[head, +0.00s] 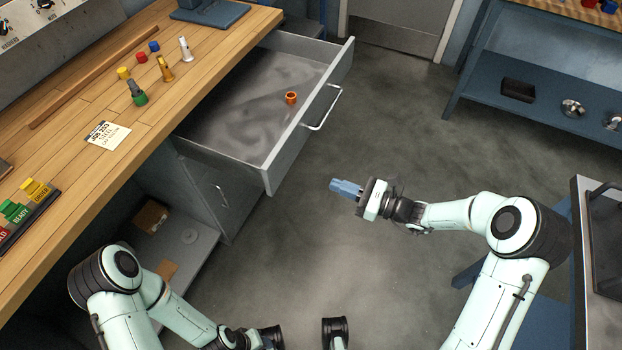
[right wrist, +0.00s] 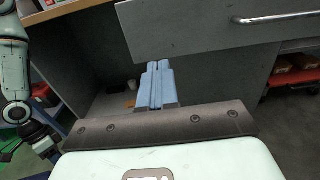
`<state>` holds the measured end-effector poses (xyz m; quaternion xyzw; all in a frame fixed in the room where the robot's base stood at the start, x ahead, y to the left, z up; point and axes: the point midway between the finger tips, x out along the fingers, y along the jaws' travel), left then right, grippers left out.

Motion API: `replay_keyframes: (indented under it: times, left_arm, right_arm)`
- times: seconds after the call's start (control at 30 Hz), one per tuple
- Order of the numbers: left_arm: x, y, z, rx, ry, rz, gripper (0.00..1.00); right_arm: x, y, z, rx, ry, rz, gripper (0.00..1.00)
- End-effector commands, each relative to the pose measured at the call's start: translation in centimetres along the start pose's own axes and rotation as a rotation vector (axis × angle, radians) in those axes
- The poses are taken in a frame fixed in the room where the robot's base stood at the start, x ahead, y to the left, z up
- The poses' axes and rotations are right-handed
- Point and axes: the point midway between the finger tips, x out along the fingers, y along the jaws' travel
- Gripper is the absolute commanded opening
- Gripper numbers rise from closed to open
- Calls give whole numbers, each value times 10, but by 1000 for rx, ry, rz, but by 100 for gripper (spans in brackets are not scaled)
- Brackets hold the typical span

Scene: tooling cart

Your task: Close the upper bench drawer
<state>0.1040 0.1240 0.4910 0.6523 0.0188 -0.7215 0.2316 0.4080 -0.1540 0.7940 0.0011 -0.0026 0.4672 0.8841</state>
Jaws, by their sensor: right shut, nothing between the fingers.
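The upper bench drawer (head: 296,130) is pulled well out from under the wooden bench top in the head view. It is grey with a bar handle (head: 325,108) on its front, and an orange ring (head: 291,97) lies inside. My right gripper (head: 333,185) is shut and empty, its blue fingers pointing left, out in front of the drawer and apart from it. In the right wrist view the shut fingers (right wrist: 157,68) show below the drawer front (right wrist: 200,35), with part of the handle (right wrist: 275,17) at upper right. My left arm enters at lower left; its gripper fingers are not visible.
The bench top (head: 115,165) carries a note card, coloured parts and a labelled rack. Below the drawer is a grey cabinet front (head: 225,190) beside an open shelf. Blue shelving (head: 480,75) stands at upper right. The floor (head: 400,130) between is clear.

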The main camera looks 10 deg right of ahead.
Motion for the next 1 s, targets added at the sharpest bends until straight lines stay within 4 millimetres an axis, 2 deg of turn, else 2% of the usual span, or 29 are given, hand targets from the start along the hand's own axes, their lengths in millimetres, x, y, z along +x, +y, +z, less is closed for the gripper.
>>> replay_keyframes:
  times: [0.17, 0.4, 0.6, 0.8, 1.0]
  left_arm:
    - [1, 0, -1, 0, 3, 1, 43]
    - [5, -1, -3, 1, 8, 2, 43]
    - [8, -1, -4, 1, 12, 3, 43]
    - [8, -1, -5, 1, 15, 3, 43]
    - [8, -1, -5, 2, 15, 3, 43]
  right_arm:
    - [30, 2, 0, 1, 0, 7, 0]
    - [83, 3, -1, 1, 2, 7, 0]
    - [116, 3, -2, 1, 4, 6, 0]
    - [132, 2, -1, 1, 4, 4, 0]
    - [134, 2, -1, 2, 5, 4, 0]
